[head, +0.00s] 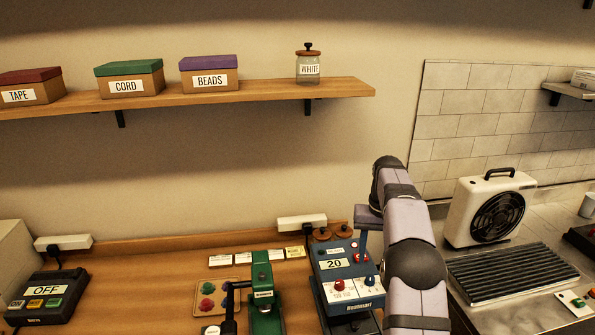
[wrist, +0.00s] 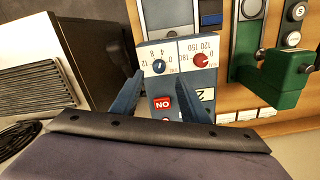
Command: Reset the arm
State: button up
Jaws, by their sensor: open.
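My arm (head: 415,260) rises from the bottom of the head view and bends over at the top. My gripper (wrist: 162,82) points down over a blue machine (wrist: 178,82), its two blue fingers apart with nothing held between them. In the head view the gripper (head: 361,242) is partly hidden by my arm, just above the back of the same blue machine (head: 338,263). That machine has a "20" display, a red knob and a blue knob. I cannot tell whether the fingers touch it.
A green press (head: 264,290) stands left of the blue machine, with a tray of coloured pieces (head: 229,287) beside it. An "OFF" box (head: 46,297) is at far left. A fan heater (head: 488,210) and dark grille (head: 505,275) are right. A shelf (head: 180,98) holds boxes and a jar.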

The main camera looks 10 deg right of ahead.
jog(key=shift+s+a, duration=0.15)
jog(key=shift+a, duration=0.25)
jog(key=s+a+f+n+b, duration=0.1)
jog(key=s+a+f, duration=0.2)
jog(key=s, duration=0.7)
jog(key=s+a+f+n+b, duration=0.1)
jog(key=s+a+f, duration=0.3)
jog(key=s+a, duration=0.3)
jog(key=s+a+f+n+b, duration=0.1)
jog(key=s+a+f, duration=0.3)
jog(key=s, duration=0.9)
jog(key=shift+s+a+f+b, duration=0.15)
jog(key=shift+s+a+b, duration=0.35)
jog(key=shift+a, duration=0.55)
jog(key=shift+w, duration=0.15)
